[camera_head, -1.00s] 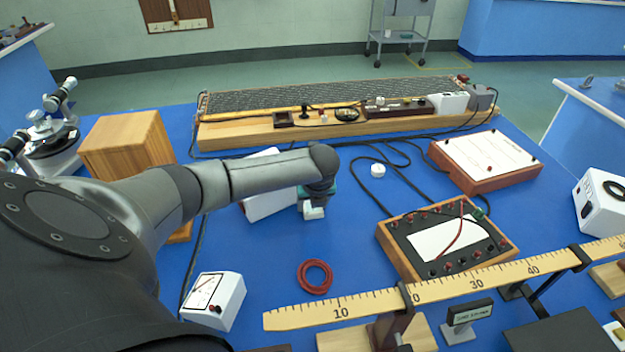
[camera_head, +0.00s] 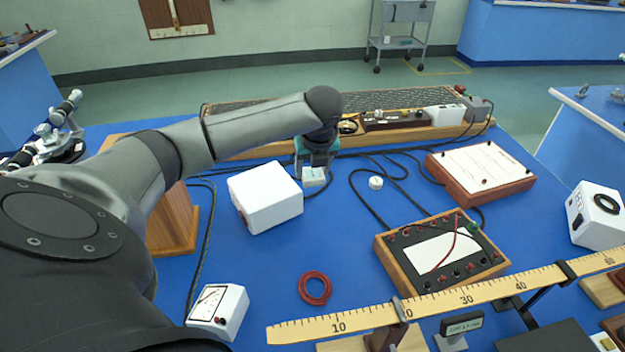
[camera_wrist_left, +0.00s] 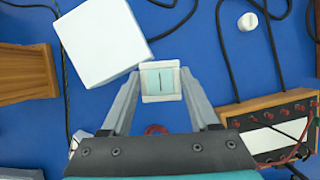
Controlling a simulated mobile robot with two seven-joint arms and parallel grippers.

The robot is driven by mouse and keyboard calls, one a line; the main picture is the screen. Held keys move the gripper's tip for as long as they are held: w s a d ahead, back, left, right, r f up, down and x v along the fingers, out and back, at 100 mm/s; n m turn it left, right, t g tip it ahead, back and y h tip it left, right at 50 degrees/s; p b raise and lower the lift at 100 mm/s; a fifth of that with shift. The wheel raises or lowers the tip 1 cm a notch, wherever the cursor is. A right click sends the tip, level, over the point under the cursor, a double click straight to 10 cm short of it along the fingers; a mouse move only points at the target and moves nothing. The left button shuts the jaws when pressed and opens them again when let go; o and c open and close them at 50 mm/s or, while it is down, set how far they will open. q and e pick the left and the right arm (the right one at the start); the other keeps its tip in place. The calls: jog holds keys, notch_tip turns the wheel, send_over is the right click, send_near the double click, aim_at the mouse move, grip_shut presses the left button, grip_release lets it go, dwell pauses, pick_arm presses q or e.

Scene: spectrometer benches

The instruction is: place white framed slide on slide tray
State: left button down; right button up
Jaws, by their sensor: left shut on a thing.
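My left gripper (camera_head: 314,168) is shut on the white framed slide (camera_head: 313,177), a small white square with a pale centre. It holds the slide beside the right corner of a white box (camera_head: 266,195); the height above the bench is hard to tell. In the left wrist view the slide (camera_wrist_left: 160,81) sits between the two fingertips, and a thin dark line shows on its pale blue-grey middle. The white box (camera_wrist_left: 103,42) is just to its upper left in that view. I cannot pick out the slide tray in these views. My right gripper is not in view.
A red ring (camera_head: 314,288) lies on the blue bench. A small white knob (camera_head: 376,183), black cables and a wood-framed meter box (camera_head: 441,250) are to the right. A long ruler (camera_head: 450,301) crosses the front. A wooden block (camera_head: 172,222) stands left.

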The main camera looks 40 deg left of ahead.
aim_at(316, 175)
pick_arm(q)
jog(key=shift+r, duration=2.05)
jog(key=shift+d+f, duration=0.1)
jog(key=shift+d, duration=0.4)
jog(key=s+d+n+g+b, duration=0.1)
jog(key=s+d+n+g, duration=0.25)
jog(key=d+n, duration=0.95)
jog(key=s+d+r+n+g+h+b, duration=0.1)
jog(key=s+d+r+n+g+h, duration=0.1)
jog(key=s+d+n, duration=0.6)
jog(key=shift+s+d+r+n+g+h+b, duration=0.35)
jog(key=shift+d+n+g+h, duration=0.45)
jog(key=shift+n, duration=1.4)
jog(key=shift+f, duration=0.1)
